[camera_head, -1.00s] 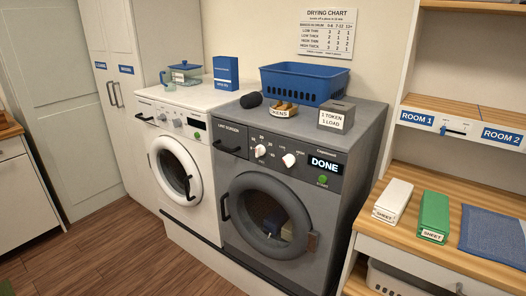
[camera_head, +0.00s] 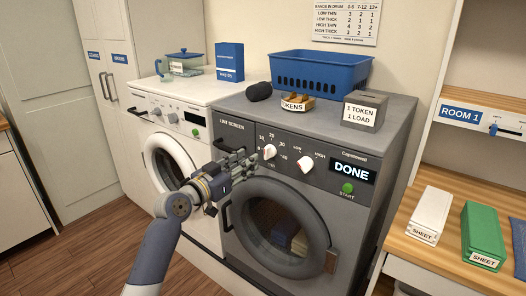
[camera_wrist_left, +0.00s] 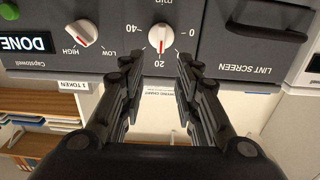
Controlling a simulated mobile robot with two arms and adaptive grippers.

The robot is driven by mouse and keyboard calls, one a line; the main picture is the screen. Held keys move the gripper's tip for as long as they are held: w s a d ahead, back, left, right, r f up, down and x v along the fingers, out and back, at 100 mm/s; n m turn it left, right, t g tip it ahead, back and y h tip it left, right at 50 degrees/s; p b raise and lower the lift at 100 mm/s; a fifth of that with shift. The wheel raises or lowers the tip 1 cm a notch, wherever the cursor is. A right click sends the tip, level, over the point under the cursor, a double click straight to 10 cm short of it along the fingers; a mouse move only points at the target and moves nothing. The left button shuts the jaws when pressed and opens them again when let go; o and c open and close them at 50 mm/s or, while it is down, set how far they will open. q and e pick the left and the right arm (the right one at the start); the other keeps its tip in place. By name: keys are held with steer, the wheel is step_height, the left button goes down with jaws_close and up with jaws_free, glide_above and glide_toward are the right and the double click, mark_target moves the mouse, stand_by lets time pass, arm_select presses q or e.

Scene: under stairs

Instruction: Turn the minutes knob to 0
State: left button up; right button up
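The minutes knob (camera_head: 268,152) is a white dial with a red mark on the grey dryer's (camera_head: 318,152) panel. It also shows in the left wrist view (camera_wrist_left: 161,36), upside down, its red mark pointing at 20; the 0 is to its right there. My left gripper (camera_head: 248,160) is in front of the panel in the head view, close to the knob. In the left wrist view its fingers (camera_wrist_left: 157,66) are open and empty, with the knob just beyond and between the tips; I see no contact. My right gripper is not in view.
A LOW–HIGH knob (camera_head: 306,165), a DONE display (camera_head: 350,172) and a green start button (camera_head: 347,188) are right of the minutes knob. The lint screen handle (camera_head: 224,140) is left. A blue basket (camera_head: 320,70), token dish (camera_head: 296,103) and token box (camera_head: 364,110) stand on top.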

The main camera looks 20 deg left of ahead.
mark_target(265, 150)
arm_select(q)
steer(key=x, duration=0.8)
steer(key=shift+w+f+p, duration=0.2)
steer(key=shift+w+p, duration=0.05)
steer(key=shift+p, duration=0.1)
jaws_close()
